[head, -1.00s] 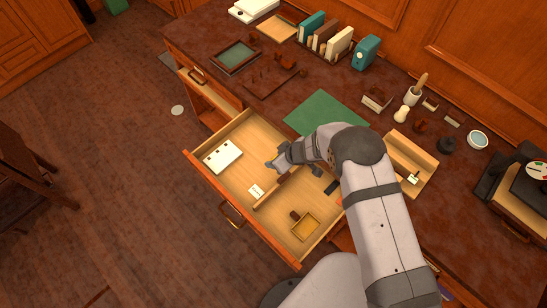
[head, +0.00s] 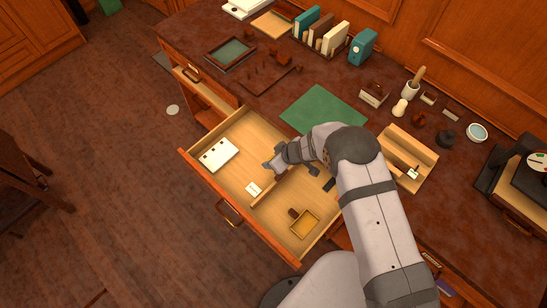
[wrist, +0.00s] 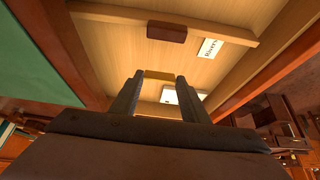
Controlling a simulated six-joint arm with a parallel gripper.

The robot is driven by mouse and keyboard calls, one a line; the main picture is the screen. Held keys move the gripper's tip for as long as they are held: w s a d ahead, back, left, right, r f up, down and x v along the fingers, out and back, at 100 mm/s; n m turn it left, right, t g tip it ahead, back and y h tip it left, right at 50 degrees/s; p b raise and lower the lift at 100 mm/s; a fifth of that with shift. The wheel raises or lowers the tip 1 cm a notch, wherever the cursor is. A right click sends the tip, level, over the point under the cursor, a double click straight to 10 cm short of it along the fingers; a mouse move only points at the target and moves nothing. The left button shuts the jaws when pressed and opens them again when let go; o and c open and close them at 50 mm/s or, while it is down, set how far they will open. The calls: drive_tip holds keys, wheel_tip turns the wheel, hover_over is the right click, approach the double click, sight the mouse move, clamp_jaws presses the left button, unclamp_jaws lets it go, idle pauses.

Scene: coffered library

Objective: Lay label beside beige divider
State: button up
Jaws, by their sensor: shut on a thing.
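A white label (head: 253,189) with dark writing lies flat on the floor of the open drawer, in the left compartment. It also shows in the wrist view (wrist: 210,48), close beside a light wooden divider (wrist: 242,35). The divider (head: 266,198) crosses the drawer to the right of the label. My gripper (head: 268,168) is over the left compartment, behind the label. In the wrist view its fingers (wrist: 158,80) are closed on a small tan-yellow piece (wrist: 160,75) at their tips. I cannot tell what that piece is; most of it is hidden.
A white box with dark dots (head: 219,155) lies in the left compartment. A green mat (head: 323,109) and a wooden tray (head: 421,146) are on the desk behind.

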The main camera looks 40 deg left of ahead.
sight(284, 175)
drive_tip(key=shift+f+b, duration=2.8)
drive_tip(key=shift+f, duration=0.65)
drive_tip(key=o, duration=1.1)
drive_tip(key=shift+d+r+p, duration=1.4)
drive_tip(key=shift+d+r, duration=1.05)
drive_tip(key=shift+d, duration=0.05)
drive_tip(key=shift+r, duration=0.1)
